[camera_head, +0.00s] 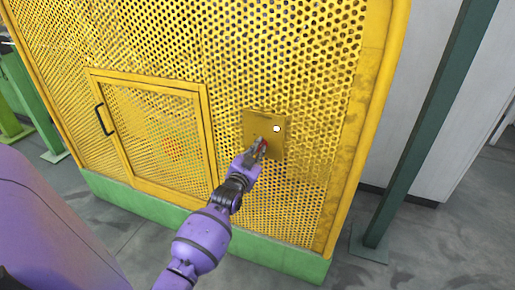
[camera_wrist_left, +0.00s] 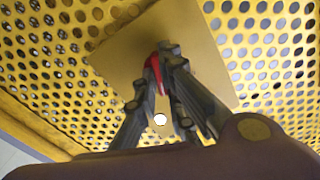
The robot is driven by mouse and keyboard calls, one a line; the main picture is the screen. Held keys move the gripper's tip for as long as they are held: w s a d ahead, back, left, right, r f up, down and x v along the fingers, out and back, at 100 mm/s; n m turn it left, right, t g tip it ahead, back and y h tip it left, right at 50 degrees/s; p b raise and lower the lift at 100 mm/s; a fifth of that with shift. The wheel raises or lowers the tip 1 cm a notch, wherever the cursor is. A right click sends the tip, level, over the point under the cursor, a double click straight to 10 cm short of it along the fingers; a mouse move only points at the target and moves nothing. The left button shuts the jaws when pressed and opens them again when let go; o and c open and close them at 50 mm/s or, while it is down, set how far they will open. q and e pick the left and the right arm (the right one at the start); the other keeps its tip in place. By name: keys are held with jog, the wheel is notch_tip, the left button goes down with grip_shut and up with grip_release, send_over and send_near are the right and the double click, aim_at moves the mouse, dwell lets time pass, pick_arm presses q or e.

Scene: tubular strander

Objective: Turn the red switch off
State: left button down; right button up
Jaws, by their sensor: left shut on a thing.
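The red switch (camera_head: 265,145) sits on a yellow plate (camera_head: 252,121) fixed to the perforated yellow guard. A white round knob or lamp (camera_head: 277,129) is on the same plate. My left gripper (camera_head: 260,149) is at the plate, shut on the red switch, and covers most of it. In the left wrist view the red switch (camera_wrist_left: 154,68) shows between the fingers of my left gripper (camera_wrist_left: 163,62), against the plate (camera_wrist_left: 120,60). The white round part (camera_wrist_left: 160,119) shows below it there. My right gripper is not in view.
The perforated yellow guard (camera_head: 290,50) stands on a green base (camera_head: 270,252). A framed hatch (camera_head: 148,77) with a black handle (camera_head: 104,119) is left of the plate. A green post (camera_head: 420,130) stands at the right. Grey floor (camera_head: 420,245) is clear in front.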

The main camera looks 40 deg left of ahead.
pick_arm(q)
jog(key=n+p, duration=0.1)
jog(key=n, duration=0.2)
jog(key=shift+n, duration=0.4)
jog(key=n, duration=0.3)
jog(key=shift+n+p, duration=0.3)
jog(key=shift+p, duration=0.1)
jog(key=n, duration=0.3)
jog(key=shift+f+n, duration=0.1)
jog(key=shift+n, duration=1.2)
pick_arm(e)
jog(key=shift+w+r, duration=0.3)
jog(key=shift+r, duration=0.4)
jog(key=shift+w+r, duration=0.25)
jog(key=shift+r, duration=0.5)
pick_arm(q)
jog(key=c, duration=1.9)
grip_release()
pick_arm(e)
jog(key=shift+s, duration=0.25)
pick_arm(q)
jog(key=shift+o, duration=0.2)
